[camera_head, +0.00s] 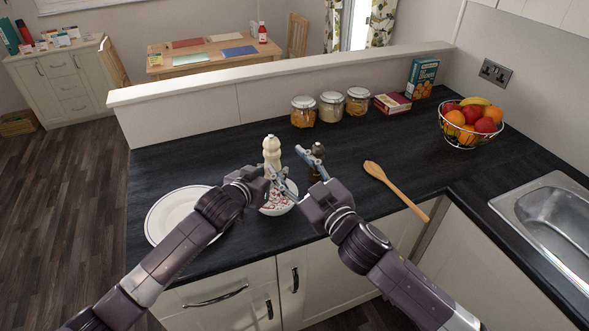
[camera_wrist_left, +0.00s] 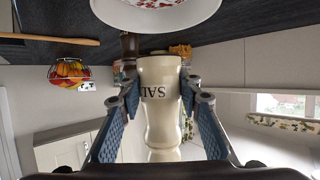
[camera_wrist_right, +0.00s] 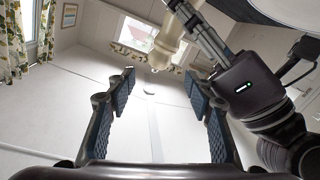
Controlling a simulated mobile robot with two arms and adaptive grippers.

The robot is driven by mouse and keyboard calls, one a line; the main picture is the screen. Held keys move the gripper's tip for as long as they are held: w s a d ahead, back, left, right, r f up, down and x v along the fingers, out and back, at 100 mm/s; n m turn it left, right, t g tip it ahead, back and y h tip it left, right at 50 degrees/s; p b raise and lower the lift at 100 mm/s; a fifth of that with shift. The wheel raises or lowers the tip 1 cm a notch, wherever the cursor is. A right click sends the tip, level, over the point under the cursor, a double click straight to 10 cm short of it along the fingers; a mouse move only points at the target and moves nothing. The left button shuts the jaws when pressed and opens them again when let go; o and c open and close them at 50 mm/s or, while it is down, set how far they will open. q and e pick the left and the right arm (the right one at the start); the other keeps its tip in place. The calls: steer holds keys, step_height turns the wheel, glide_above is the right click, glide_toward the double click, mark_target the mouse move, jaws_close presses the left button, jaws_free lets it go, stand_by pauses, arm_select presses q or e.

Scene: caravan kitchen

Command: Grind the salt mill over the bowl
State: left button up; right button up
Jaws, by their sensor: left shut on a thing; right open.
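The cream salt mill (camera_head: 271,150) is held upright at the bowl, its round knob uppermost. My left gripper (camera_wrist_left: 158,92) is shut around the mill (camera_wrist_left: 160,118), whose lettering partly shows in the left wrist view. The white bowl (camera_head: 280,209) with red patterning stands on the counter below, partly hidden by both grippers; its rim also shows in the left wrist view (camera_wrist_left: 155,22). I cannot tell if the mill is fully over it. My right gripper (camera_head: 287,164) is open and empty beside the mill, which shows beyond its fingers in the right wrist view (camera_wrist_right: 168,42).
A dark mill (camera_head: 317,152) stands just behind my right gripper. A white plate (camera_head: 165,222) lies at left and a wooden spoon (camera_head: 398,190) at right. Jars (camera_head: 331,104), boxes (camera_head: 422,78) and a fruit basket (camera_head: 470,124) line the back. The sink (camera_head: 555,215) is far right.

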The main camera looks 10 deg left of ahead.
mark_target(272, 145)
steer(key=shift+v, duration=1.05)
step_height(272, 145, up, 7)
stand_by(0.5)
steer(key=w+n+g+y, duration=0.1)
steer(key=w+n+y, duration=0.25)
steer(key=w, duration=0.25)
step_height(272, 145, down, 8)
steer(key=d+n+g+y, duration=0.2)
steer(key=d+n+g, duration=0.1)
steer(key=g, duration=0.4)
steer(key=shift+m+h, duration=0.25)
steer(key=x, duration=1.1)
steer(key=shift+a+r, duration=0.15)
steer(key=shift+a, duration=0.05)
